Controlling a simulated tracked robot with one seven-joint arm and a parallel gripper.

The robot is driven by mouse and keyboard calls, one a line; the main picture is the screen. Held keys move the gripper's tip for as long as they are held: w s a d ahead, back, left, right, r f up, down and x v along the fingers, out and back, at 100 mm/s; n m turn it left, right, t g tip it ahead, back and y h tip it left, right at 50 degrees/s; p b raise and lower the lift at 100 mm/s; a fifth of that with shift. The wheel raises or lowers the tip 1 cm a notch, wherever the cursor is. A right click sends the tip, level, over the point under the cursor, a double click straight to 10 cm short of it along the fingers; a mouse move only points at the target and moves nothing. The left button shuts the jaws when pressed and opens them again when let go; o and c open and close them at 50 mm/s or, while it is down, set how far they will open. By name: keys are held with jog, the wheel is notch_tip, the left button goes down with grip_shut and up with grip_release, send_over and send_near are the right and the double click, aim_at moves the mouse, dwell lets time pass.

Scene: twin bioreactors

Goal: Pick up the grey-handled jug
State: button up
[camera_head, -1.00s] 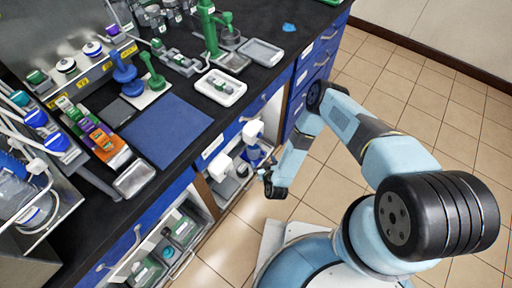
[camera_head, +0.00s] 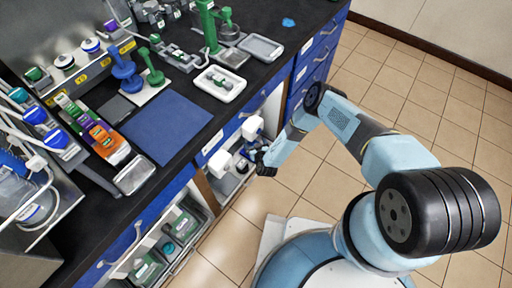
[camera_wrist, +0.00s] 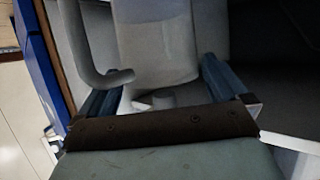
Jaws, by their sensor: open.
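A pale jug with a grey handle (camera_wrist: 88,50) fills the upper middle of the wrist view, with its body (camera_wrist: 158,42) right of the handle. My gripper (camera_wrist: 162,92) is open, with one blue finger on each side of the picture. The jug's lower part and handle end lie in the space between the fingers; contact cannot be told. In the head view my gripper (camera_head: 259,161) is at the open cabinet below the bench, beside white vessels (camera_head: 221,162). The fingertips and the jug's grey handle are not clear there.
The black benchtop (camera_head: 185,85) overhangs the open cabinet. A blue drawer front (camera_head: 232,130) is just above the vessels. Another white-topped vessel (camera_head: 252,126) stands near my gripper. An open drawer with green-lidded boxes (camera_head: 165,247) is lower left. The tiled floor on the right is clear.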

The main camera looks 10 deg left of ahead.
jog(key=shift+w+a+f, duration=0.2)
jog(key=shift+w, duration=0.1)
jog(key=c, duration=1.4)
jog(key=shift+r, duration=0.1)
